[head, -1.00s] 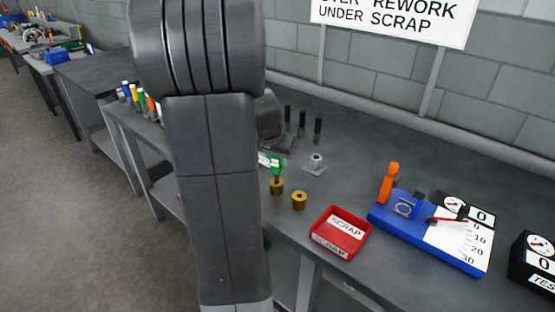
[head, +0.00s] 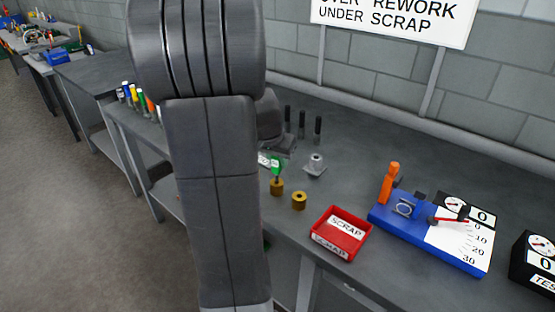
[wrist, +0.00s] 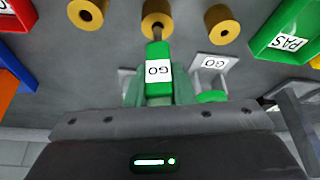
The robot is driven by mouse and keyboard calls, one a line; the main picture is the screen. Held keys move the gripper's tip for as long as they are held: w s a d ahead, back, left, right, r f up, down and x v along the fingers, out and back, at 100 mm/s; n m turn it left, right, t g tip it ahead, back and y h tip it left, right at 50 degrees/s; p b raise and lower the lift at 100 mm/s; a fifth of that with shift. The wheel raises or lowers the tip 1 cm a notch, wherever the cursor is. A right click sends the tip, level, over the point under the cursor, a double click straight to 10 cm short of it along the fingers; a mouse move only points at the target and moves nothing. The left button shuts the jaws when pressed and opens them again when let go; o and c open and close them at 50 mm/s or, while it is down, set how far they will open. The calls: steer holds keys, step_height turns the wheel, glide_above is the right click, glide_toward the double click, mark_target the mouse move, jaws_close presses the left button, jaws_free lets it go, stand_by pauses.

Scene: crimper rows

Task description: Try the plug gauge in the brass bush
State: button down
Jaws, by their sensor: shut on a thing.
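My gripper (wrist: 158,92) is shut on the green handle of the plug gauge (wrist: 158,60), which has a white GO label. Its grey pin points at the brass bush (wrist: 155,20) in the middle of a row and overlaps it in the wrist view. How deep the pin sits in the bore I cannot tell. My arm hides much of the gripper in the head view.
Brass bushes flank it on the left (wrist: 87,12) and right (wrist: 222,22). A green PAS-marked tray (wrist: 285,30) is at right. A red SCRAP tray (head: 318,243), a blue dial fixture (head: 380,216) and a grey fitting (head: 316,165) stand on the bench.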

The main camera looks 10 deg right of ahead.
steer(key=shift+f+b, duration=1.2)
steer(key=shift+f, duration=0.1)
stand_by(0.4)
steer(key=shift+r, duration=0.2)
stand_by(0.6)
steer(key=shift+r+p, duration=2.6)
steer(key=shift+r, duration=0.9)
